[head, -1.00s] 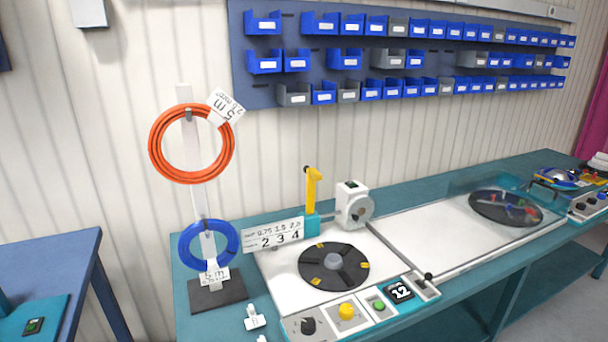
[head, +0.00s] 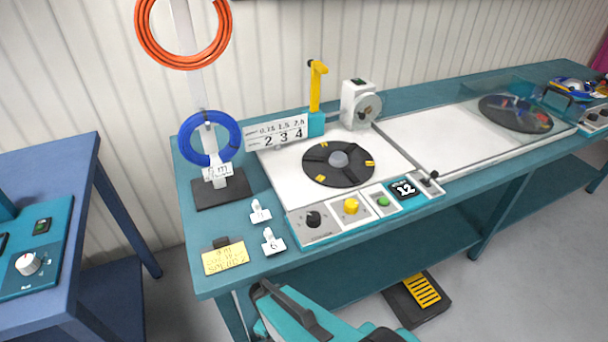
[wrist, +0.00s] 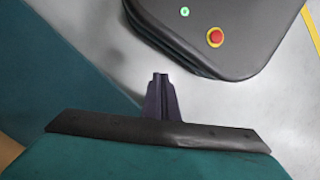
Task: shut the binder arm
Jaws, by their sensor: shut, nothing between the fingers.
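The binder arm appears to be the yellow lever (head: 317,88), standing upright on a teal block at the back of the left winding station, beside the number plate (head: 277,134). It looks raised, not folded down. My gripper (wrist: 160,78) shows in the wrist view with its dark fingers together and nothing between them. It is away from the bench, over the floor and my own base. In the head view only teal and dark parts of my arm show at the bottom edge, and the fingertips cannot be made out.
A black turntable (head: 339,164) lies in front of the lever, with a control strip of knobs and buttons before it. A white measuring unit (head: 359,104) stands to its right. A stand with a blue coil (head: 211,138) is at left. A foot pedal (head: 418,298) is on the floor.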

